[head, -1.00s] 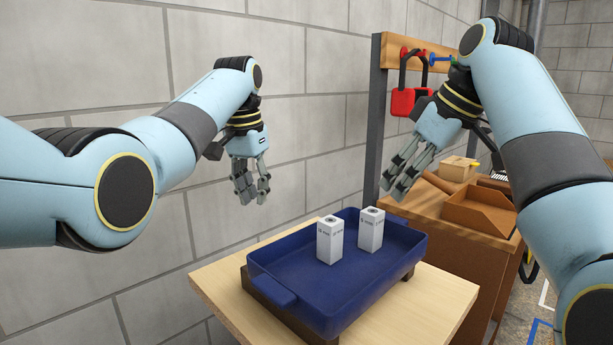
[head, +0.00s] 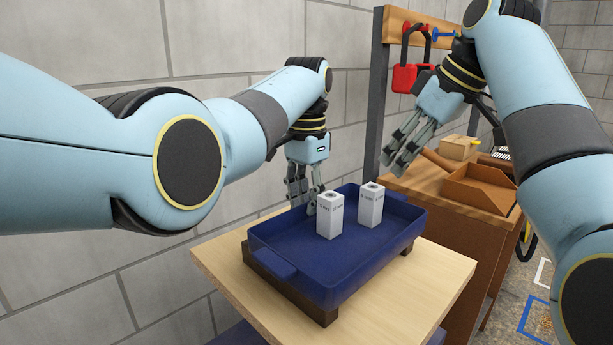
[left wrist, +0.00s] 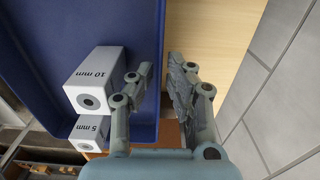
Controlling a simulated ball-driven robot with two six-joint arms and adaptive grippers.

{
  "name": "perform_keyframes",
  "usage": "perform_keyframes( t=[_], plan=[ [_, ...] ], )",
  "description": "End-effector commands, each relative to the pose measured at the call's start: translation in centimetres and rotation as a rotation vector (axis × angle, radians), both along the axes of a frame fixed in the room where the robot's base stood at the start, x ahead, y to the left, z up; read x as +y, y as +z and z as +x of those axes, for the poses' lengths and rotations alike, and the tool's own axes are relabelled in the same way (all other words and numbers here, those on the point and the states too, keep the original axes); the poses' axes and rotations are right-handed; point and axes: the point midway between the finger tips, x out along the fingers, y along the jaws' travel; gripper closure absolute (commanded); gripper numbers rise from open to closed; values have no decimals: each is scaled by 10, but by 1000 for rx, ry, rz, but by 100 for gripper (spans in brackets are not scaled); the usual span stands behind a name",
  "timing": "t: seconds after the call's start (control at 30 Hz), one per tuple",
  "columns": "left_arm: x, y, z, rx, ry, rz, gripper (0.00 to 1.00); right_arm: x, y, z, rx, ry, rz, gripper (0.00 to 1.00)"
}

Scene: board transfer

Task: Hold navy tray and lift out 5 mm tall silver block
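The navy tray (head: 345,285) holds two upright silver-white blocks. In the left wrist view their tops read 10 mm on the nearer block (left wrist: 96,82) and 5 mm on the other block (left wrist: 90,135). In the head view they are the left block (head: 330,215) and right block (head: 371,206); the labels are too small to read there. My left gripper (head: 303,204) is open at the tray's far left side; the left wrist view shows its fingers (left wrist: 160,88) on either side of the tray's rim, gripping nothing. My right gripper (head: 398,165) is open and empty above and behind the tray.
The tray rests on a brown stand (head: 325,316) on a pale wooden table (head: 420,300). A grey block wall (head: 90,290) runs behind. To the right are a wooden counter with a brown bin (head: 480,190) and a rack with a red padlock (head: 403,78).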

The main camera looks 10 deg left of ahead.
Motion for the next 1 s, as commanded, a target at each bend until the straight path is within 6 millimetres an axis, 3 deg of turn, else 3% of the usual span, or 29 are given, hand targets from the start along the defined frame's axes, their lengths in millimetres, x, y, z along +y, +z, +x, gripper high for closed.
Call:
perform_keyframes(
  t=[0.17, 0.43, 0.57, 1.0],
  plan=[
    [0, -11, 0, 0, 1, 0, 85, 0, 0, 0, 0, 0, 0, 62],
    [0, -13, 0, -1, 1, -1, 85, 0, 0, 0, 0, 0, 0, 62],
    [0, -12, 0, -1, 1, -1, 100, 0, 0, 0, 0, 0, 0, 62],
    [0, -12, 0, -1, 1, -1, 100, 0, 0, 0, 0, 0, 0, 59]
  ],
)
